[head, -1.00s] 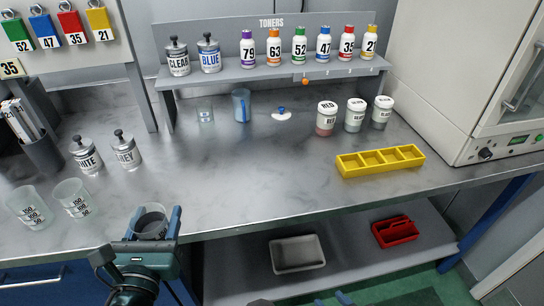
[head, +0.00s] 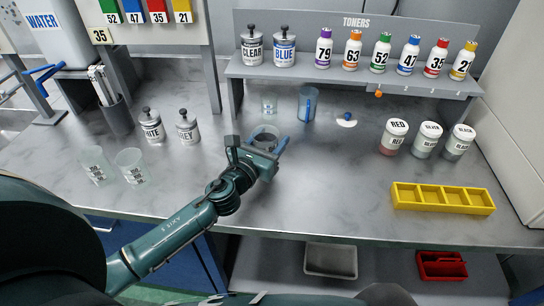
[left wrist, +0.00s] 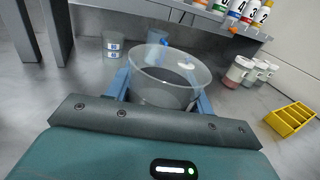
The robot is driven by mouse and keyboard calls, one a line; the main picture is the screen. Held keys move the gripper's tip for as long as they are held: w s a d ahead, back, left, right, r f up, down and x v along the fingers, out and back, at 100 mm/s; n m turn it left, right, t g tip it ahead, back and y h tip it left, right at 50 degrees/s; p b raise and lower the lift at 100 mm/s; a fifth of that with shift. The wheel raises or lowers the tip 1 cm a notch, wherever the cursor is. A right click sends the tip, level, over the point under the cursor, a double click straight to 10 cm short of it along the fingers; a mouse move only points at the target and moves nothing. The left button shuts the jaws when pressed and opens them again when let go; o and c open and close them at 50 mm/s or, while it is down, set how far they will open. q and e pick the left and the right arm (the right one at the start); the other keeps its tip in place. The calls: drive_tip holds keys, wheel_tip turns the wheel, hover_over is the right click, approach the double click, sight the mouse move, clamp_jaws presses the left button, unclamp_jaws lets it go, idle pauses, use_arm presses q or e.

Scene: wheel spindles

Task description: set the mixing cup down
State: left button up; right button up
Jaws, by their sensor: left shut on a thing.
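The mixing cup (head: 265,137) is a clear, empty-looking cup over the middle-left of the counter. My left gripper (head: 268,147) is shut on it, with a blue finger on either side of its wall. The left wrist view shows the cup (left wrist: 168,85) upright or nearly so between the fingers (left wrist: 160,92). I cannot tell whether its base touches the counter (head: 330,190). My right gripper cannot be made out; only dark teal parts of mine show at the bottom edge.
Behind the held cup stand a small clear cup (head: 269,106) and a blue cup (head: 306,104). Two clear cups (head: 131,166) and the WHITE and GREY tins (head: 187,128) are left. Labelled jars (head: 393,138) and a yellow tray (head: 443,198) are right. The counter's middle is clear.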

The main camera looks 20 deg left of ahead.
use_arm(q)
drive_tip(key=shift+f, duration=0.4)
wheel_tip(320, 180, down, 3)
drive_tip(key=shift+r+b, duration=0.15)
drive_tip(key=shift+b, duration=0.8)
drive_tip(key=shift+f, duration=0.25)
drive_tip(key=shift+r, duration=0.1)
drive_tip(key=shift+f, duration=0.2)
drive_tip(key=o, duration=1.1)
use_arm(e)
drive_tip(key=shift+w+a+f, duration=0.1)
drive_tip(key=shift+w+a, duration=0.05)
drive_tip(key=shift+a, duration=0.3)
use_arm(q)
drive_tip(key=shift+o, duration=0.2)
drive_tip(key=shift+r, duration=0.1)
